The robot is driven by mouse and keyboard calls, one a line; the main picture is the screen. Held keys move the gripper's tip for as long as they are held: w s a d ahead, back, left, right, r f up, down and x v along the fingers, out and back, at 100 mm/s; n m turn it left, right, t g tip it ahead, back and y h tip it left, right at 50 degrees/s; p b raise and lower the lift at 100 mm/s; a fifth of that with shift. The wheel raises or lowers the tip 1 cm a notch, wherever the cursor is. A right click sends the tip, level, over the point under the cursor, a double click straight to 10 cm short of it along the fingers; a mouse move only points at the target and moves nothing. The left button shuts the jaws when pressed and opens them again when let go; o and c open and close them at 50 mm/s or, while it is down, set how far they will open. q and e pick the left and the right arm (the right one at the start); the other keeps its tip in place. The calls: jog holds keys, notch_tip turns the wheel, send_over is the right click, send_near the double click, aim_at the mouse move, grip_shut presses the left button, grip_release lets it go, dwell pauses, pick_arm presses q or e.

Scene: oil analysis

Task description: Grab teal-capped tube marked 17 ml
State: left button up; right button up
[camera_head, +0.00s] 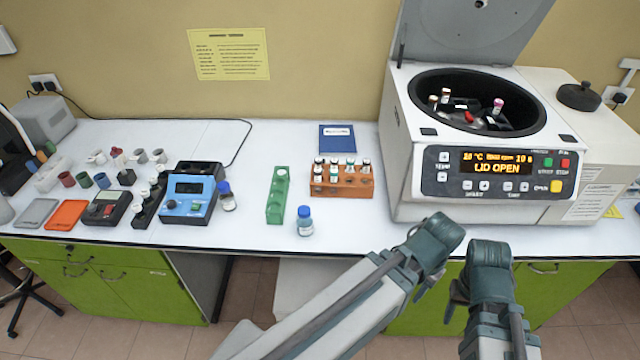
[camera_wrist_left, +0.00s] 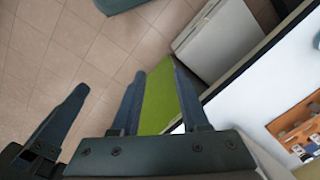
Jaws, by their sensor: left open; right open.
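Several small tubes with dark or greenish caps and white labels stand in the orange rack (camera_head: 345,191) near the middle of the bench in the head view. Their markings are too small to read, so I cannot tell which is marked 17 ml. My left gripper (camera_head: 432,248) is open and empty at the bench's front edge, to the right of and nearer than the rack. My right gripper (camera_head: 486,262) is open and empty beside it, in front of the centrifuge (camera_head: 425,203). The left wrist view shows open fingers over the floor, with part of the rack (camera_wrist_left: 291,124) at the right edge.
A green rack (camera_head: 277,205) and a blue-capped bottle (camera_head: 305,222) stand left of the orange rack. A blue booklet (camera_head: 337,138) lies behind it. The centrifuge lid is up, with several tubes inside. A blue meter (camera_head: 189,203) stands farther left. Bare bench lies before the orange rack.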

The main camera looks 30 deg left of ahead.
pick_arm(q)
jog(key=w+a+f+n+t+h+b, duration=0.25)
jog(key=w+a+n, duration=0.35)
jog(key=n, duration=0.3)
jog(key=n+t+b, duration=0.7)
jog(key=n+t, duration=0.4)
jog(key=n, duration=1.7)
send_near(334, 171)
jog(key=shift+y+b+x, duration=0.25)
jog(key=shift+b+x, duration=1.15)
jog(key=shift+b, duration=0.15)
jog(key=b+x, duration=0.1)
jog(key=x, duration=0.4)
jog(key=shift+w+d+f+b, duration=0.1)
jog(key=shift+b, duration=0.3)
grip_shut()
